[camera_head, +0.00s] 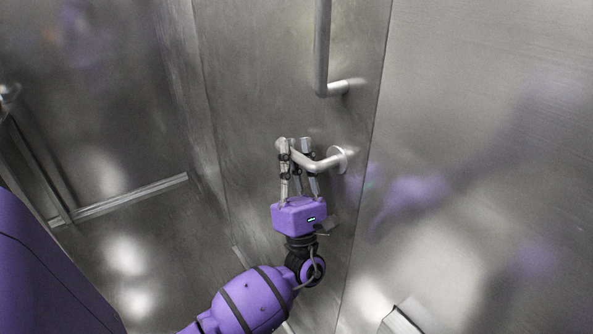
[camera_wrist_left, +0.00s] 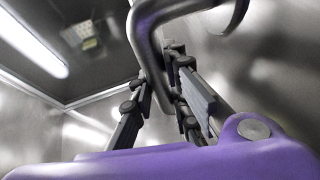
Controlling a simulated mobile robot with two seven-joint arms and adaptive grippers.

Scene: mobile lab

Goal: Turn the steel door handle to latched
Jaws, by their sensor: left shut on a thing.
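The steel door handle (camera_head: 318,163) is a lever on a round rosette on the steel door (camera_head: 258,90). It points left from the rosette and its end bends. My left gripper (camera_head: 295,150) reaches up from below and is shut on the lever near its free end. In the left wrist view the handle (camera_wrist_left: 143,38) passes between the fingers of the gripper (camera_wrist_left: 165,95). The fingers hide part of the lever. My right gripper is not in view.
A vertical steel pull bar (camera_head: 322,50) is fixed to the door just above the lever. A smooth steel wall (camera_head: 480,130) stands to the right. A pale box-like thing (camera_head: 400,322) shows at the bottom right. The steel floor at the left is bare.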

